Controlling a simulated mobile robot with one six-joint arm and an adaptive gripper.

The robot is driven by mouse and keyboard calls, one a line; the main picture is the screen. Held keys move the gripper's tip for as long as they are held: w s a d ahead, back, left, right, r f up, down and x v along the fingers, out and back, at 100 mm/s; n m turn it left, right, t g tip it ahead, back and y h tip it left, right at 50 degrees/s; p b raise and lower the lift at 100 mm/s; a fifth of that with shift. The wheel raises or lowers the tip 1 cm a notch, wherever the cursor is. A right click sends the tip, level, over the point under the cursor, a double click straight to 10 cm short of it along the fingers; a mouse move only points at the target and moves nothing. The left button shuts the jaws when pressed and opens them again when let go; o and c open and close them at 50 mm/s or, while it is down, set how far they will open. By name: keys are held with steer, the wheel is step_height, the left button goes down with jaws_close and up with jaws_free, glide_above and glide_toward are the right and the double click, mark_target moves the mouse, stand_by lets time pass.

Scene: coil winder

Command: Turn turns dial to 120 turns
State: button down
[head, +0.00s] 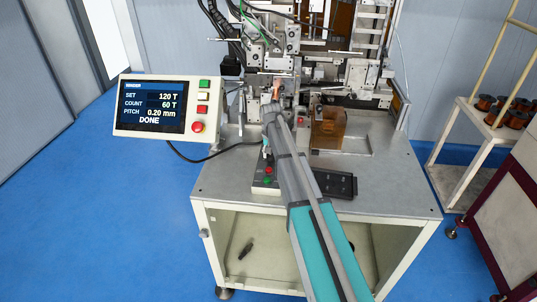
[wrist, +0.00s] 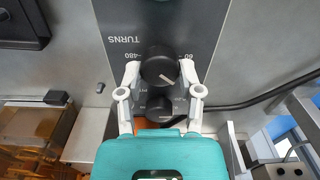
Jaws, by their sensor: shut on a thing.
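The turns dial (wrist: 158,66) is a black round knob on a dark panel marked TURNS, which appears upside down in the wrist view. Its white pointer line slants toward the lower right of that picture. My gripper (wrist: 160,74) is shut on the dial, with one pale finger on each side. A second black knob (wrist: 160,105) sits just below it, between the fingers. In the head view, the display (head: 152,106) reads SET 120 T, COUNT 60 T, PITCH 0.20 mm and DONE. My arm hides the dial there.
Several buttons and a red knob (head: 198,127) line the display's right side. A black tray (head: 336,185) lies right of my arm. A cart with copper spools (head: 487,102) stands far right.

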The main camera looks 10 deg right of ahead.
steer(key=shift+s+a+m, duration=0.1)
steer(key=shift+m, duration=0.3)
steer(key=shift+c, duration=1.3)
jaws_free()
steer(key=shift+r, duration=0.1)
